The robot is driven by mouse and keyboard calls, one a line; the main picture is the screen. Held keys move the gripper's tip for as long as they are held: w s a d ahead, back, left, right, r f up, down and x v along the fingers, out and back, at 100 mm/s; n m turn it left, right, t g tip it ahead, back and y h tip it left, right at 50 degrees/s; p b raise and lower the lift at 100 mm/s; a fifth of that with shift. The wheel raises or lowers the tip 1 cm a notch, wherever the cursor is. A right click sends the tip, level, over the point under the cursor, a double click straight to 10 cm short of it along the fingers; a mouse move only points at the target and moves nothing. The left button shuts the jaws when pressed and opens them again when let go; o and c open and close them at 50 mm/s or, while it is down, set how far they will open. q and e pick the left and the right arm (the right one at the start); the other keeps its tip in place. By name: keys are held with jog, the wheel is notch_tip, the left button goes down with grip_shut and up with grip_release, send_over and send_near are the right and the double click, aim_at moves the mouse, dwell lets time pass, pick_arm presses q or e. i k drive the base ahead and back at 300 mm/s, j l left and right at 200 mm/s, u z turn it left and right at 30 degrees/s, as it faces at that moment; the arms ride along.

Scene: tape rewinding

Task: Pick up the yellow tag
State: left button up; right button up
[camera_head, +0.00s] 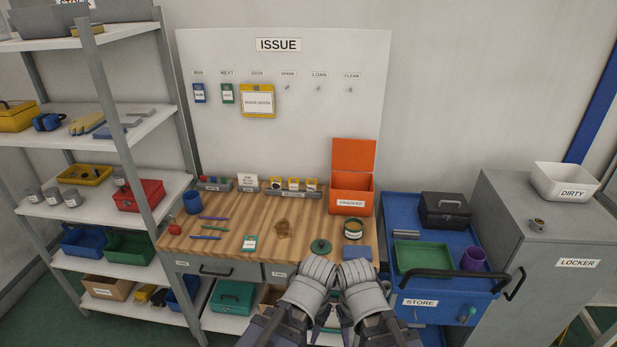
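A yellow tag-like frame with a white card (257,101) hangs on the white ISSUE board, larger than the tags beside it. A blue tag (199,93) and a green tag (227,93) hang to its left. Small yellow pieces (294,184) also stand in a rack at the back of the bench; whether they are tags is too small to tell. My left gripper (319,325) and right gripper (345,322) are close together at the bottom centre, in front of the bench and far from the board. Their fingertips are partly hidden by my wrists.
A blue cart (440,282) stands right, shelves left.

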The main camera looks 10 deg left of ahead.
aim_at(311, 188)
jog(key=i+j, duration=0.15)
jog(key=i, duration=0.3)
jog(key=i+j, duration=0.2)
jog(key=i, duration=0.25)
jog(key=i+j, duration=0.15)
jog(key=i, duration=0.3)
jog(key=i+j, duration=0.15)
jog(key=i, duration=0.3)
